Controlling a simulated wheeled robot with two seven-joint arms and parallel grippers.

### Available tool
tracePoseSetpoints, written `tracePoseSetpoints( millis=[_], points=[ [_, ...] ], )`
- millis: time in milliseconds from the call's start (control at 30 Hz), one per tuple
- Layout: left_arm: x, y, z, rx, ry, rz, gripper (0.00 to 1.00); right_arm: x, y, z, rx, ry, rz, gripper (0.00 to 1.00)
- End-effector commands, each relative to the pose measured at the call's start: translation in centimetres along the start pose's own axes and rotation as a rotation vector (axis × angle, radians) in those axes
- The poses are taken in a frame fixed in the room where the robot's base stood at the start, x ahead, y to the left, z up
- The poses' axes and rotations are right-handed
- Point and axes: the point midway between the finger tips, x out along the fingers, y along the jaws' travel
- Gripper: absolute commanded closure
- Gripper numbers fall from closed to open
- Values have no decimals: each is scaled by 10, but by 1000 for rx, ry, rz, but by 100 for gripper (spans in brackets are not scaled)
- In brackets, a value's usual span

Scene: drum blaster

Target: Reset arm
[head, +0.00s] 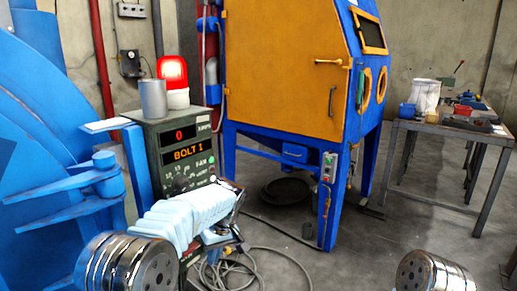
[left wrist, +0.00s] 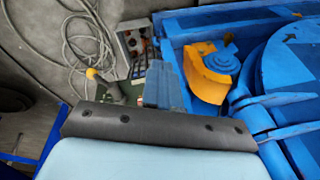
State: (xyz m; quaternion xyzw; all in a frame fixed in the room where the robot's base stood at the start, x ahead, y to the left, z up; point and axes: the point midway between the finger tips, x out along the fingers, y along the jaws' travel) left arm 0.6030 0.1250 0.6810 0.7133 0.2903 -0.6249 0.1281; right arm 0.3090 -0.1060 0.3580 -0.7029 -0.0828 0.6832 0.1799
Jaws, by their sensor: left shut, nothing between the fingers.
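My left arm comes in from the lower left in the head view, with a shiny metal joint and a pale blue ribbed cover. My left gripper (head: 234,205) is at its far end, in front of the green control box (head: 180,150). It is shut and empty; its fingertips are hard to make out. A lit red beacon (head: 173,75) and a grey metal cylinder (head: 153,98) stand on top. My right gripper is out of view; only a metal joint of that arm shows at the lower right.
A large blue drum machine (head: 40,130) fills the left side. A blue-and-orange blast cabinet (head: 280,65) stands behind. A metal workbench (head: 435,132) with tools is at the right. Loose cables (head: 245,268) lie on the floor. The floor at centre right is open.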

Motion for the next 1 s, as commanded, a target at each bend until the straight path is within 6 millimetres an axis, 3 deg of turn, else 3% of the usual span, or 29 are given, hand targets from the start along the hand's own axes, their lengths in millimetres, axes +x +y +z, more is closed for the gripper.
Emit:
tracePoseSetpoints(
  millis=[233, 367, 467, 500, 600, 700, 800, 900, 1000],
  points=[
    [95, 6, 30, 157, -101, 85, 100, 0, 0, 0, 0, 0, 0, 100],
    [164, 2, 68, 260, -176, 173, 100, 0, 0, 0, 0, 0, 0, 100],
    [226, -11, 122, 339, -244, 285, 100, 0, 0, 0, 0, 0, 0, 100],
    [248, -19, 149, 364, -265, 337, 100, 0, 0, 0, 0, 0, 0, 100],
    [283, -43, 214, 402, -287, 456, 100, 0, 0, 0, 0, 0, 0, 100],
    [295, -67, 264, 417, -276, 533, 100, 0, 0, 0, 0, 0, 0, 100],
    [295, -85, 294, 425, -254, 571, 100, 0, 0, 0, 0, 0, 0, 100],
    [293, -94, 309, 431, -237, 587, 100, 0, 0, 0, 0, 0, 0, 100],
    [292, -96, 311, 432, -232, 589, 100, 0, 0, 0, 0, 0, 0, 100]
  ],
)
